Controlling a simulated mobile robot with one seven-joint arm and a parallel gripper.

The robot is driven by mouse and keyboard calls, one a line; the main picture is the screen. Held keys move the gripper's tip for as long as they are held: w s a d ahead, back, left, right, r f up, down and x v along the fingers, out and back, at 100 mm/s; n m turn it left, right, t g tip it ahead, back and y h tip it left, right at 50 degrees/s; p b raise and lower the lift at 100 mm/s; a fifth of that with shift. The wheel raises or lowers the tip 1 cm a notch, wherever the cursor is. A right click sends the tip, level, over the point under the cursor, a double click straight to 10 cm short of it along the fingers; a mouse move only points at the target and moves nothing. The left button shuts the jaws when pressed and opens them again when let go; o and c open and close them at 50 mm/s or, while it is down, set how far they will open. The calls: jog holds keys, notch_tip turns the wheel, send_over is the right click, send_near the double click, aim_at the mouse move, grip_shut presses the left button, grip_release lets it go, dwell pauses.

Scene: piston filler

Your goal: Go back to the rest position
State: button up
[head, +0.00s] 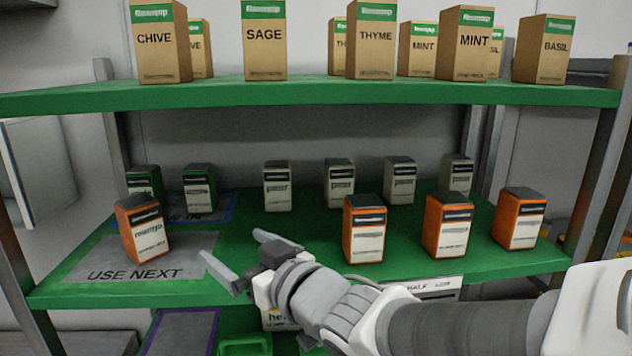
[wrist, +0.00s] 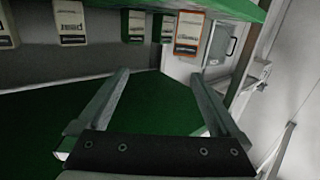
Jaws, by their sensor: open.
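My gripper (head: 238,254) is open and empty in the head view, in front of the green middle shelf (head: 300,250). Its two fingers point left, toward the grey "USE NEXT" mat (head: 135,262). An orange container (head: 142,228) stands upright on that mat, apart from the fingers. In the wrist view my gripper (wrist: 163,100) shows its two fingers spread with nothing between them. An orange-edged container (wrist: 189,34) shows beyond them at the top of the wrist view.
Several orange containers (head: 363,228) stand along the shelf's front right, near my arm. Grey containers (head: 277,186) and dark green ones (head: 199,188) stand behind. The upper shelf (head: 310,93) holds labelled cartons (head: 265,40). A metal post (head: 600,165) is at the right.

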jog(key=d+f+m+h, duration=0.25)
jog(key=d+h, duration=0.25)
jog(key=d, duration=0.4)
jog(key=d+f+m+h, duration=0.2)
jog(key=d+m+h, duration=0.15)
jog(key=d, duration=0.45)
jog(key=s+d+f+m+g+h, duration=0.1)
jog(key=s+d+f+g, duration=0.1)
jog(key=s, duration=0.5)
jog(key=s+d+f+m+g+h, duration=0.1)
jog(key=s+d+f+g+h, duration=0.1)
jog(key=s+d+g, duration=0.2)
jog(key=s+d, duration=0.1)
jog(key=s, duration=0.2)
jog(key=shift+s+d+f+m+g, duration=0.3)
jog(key=shift+s+f+m+g, duration=0.05)
jog(key=shift+f+m+g, duration=0.05)
